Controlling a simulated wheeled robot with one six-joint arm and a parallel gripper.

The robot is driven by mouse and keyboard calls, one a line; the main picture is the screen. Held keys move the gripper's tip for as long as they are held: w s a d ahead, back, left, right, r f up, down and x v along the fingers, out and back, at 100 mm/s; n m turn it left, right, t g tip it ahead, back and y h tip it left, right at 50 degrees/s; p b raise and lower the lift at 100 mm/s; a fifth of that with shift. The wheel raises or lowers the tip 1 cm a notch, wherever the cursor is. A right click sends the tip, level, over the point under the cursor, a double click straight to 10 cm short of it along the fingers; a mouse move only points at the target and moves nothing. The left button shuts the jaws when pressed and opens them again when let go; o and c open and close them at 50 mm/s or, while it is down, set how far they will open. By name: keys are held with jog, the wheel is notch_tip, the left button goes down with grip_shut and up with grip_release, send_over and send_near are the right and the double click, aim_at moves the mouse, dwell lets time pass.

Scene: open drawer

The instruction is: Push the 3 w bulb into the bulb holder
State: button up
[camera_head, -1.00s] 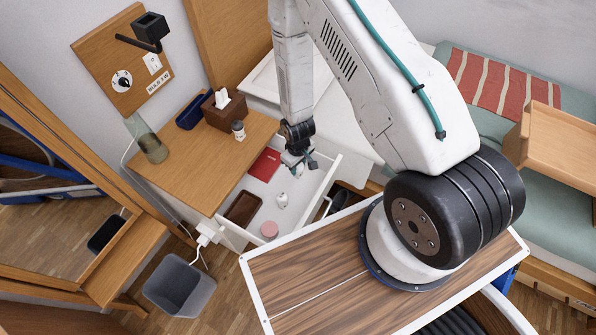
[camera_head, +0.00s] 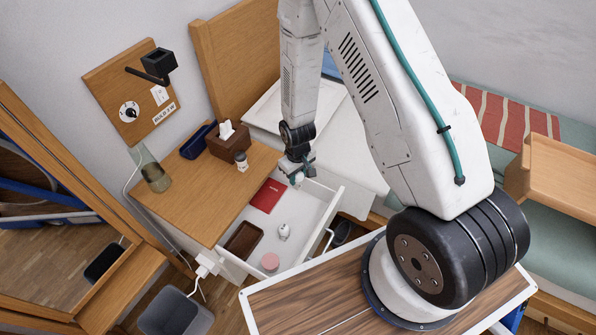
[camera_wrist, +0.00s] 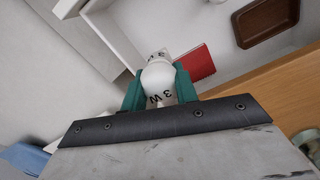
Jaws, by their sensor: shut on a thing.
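My gripper (camera_head: 298,176) hangs over the back end of the open drawer (camera_head: 336,205). In the wrist view its green fingers (camera_wrist: 159,92) are shut on a white bulb (camera_wrist: 158,77) marked 3 W. The bulb's far end is hidden. A black fixture on a short arm, which looks like the bulb holder (camera_head: 158,62), sticks out from the wooden wall board (camera_head: 105,78). It is up and left of my gripper, well apart from the bulb. I cannot see into its opening.
The drawer holds a red book (camera_head: 267,196), a brown tray (camera_head: 259,232), a pink round thing (camera_head: 270,262) and another white bulb-like thing (camera_head: 284,231).

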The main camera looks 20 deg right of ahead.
jog(key=w+d+r+m, duration=0.1)
jog(key=w+r, duration=0.2)
jog(key=r, duration=0.5)
jog(key=w+d+r+m, duration=0.1)
jog(key=w+r, duration=0.3)
jog(key=r, duration=0.5)
jog(key=shift+w+d+m, duration=0.25)
jog(key=shift+d+m, duration=0.05)
jog(key=shift+m, duration=0.3)
